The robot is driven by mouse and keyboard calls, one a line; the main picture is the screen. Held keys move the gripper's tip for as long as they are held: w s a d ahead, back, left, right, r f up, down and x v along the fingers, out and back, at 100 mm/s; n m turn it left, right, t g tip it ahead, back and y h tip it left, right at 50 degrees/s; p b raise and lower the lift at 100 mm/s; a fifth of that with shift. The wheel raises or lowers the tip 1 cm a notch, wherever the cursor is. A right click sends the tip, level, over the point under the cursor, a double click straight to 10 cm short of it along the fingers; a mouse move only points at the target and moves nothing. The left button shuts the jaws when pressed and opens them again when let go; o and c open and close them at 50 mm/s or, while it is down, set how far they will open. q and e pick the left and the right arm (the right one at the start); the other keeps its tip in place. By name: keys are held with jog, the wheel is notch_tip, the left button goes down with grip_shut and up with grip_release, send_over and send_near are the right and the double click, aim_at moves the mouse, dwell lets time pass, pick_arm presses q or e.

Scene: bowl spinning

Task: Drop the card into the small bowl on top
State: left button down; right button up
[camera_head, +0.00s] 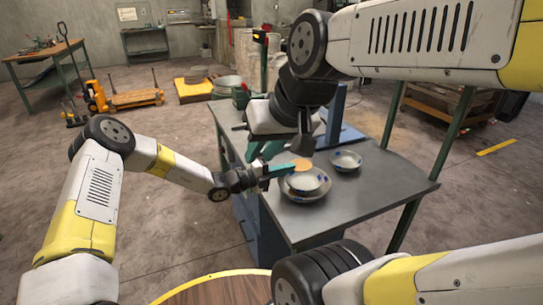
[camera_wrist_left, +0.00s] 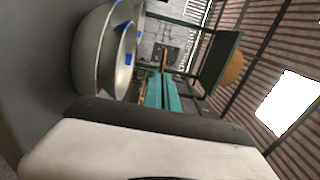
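The card (camera_head: 302,164) is a thin orange-tan round piece above the stacked bowls in the head view. My left gripper (camera_head: 288,170) is shut on it, with teal fingers close together; they also show in the left wrist view (camera_wrist_left: 163,92), with the card's thin edge beyond the tips. The small bowl (camera_head: 316,184), pale with blue patches, sits inside a larger bowl (camera_head: 304,199). The card appears over its far left part. The stack shows sideways in the wrist view (camera_wrist_left: 122,60). My right gripper (camera_head: 263,150) hangs behind the left one, its teal fingers seemingly apart and empty, partly hidden.
The bowls stand on a grey metal table (camera_head: 365,190). Another blue-patched bowl (camera_head: 346,161) stands to the right, behind the stack. The table's right and front areas are clear. A round wooden top (camera_head: 225,290) is at the bottom. Stacked plates (camera_head: 228,84) stand farther back.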

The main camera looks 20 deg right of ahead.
pick_arm(q)
jog(key=shift+f, duration=0.1)
jog(key=c, duration=1.6)
grip_release()
jog(key=shift+a, duration=0.1)
jog(key=a, duration=0.7)
jog(key=shift+s+a, duration=0.3)
